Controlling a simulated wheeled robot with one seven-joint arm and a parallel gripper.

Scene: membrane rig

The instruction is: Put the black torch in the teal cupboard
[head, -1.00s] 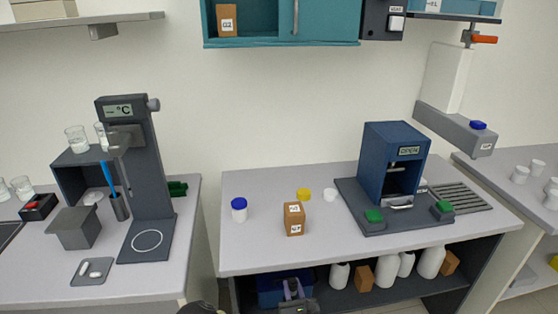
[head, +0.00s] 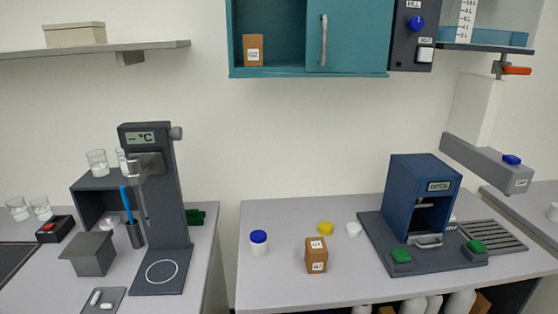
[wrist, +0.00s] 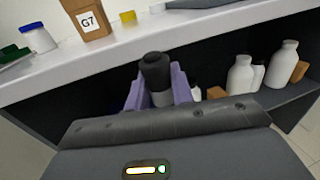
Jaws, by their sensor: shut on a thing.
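The teal cupboard (head: 352,38) hangs on the wall at the top of the head view. Its left part is open and holds a brown box (head: 253,50); a door with a vertical handle covers the right part. In the wrist view my gripper (wrist: 158,95) is shut on the black torch (wrist: 155,70), which stands up between the purple fingers. The torch's lower part is hidden by the gripper body. The gripper is in front of the bench, below the level of its top. My gripper and the torch are out of the head view.
The bench top (head: 290,290) carries a blue-lidded jar (head: 259,243), a brown box (head: 316,256), a yellow cap (head: 325,228) and a blue machine (head: 420,200). White bottles (wrist: 245,75) stand on the shelf beneath. The wall between bench and cupboard is clear.

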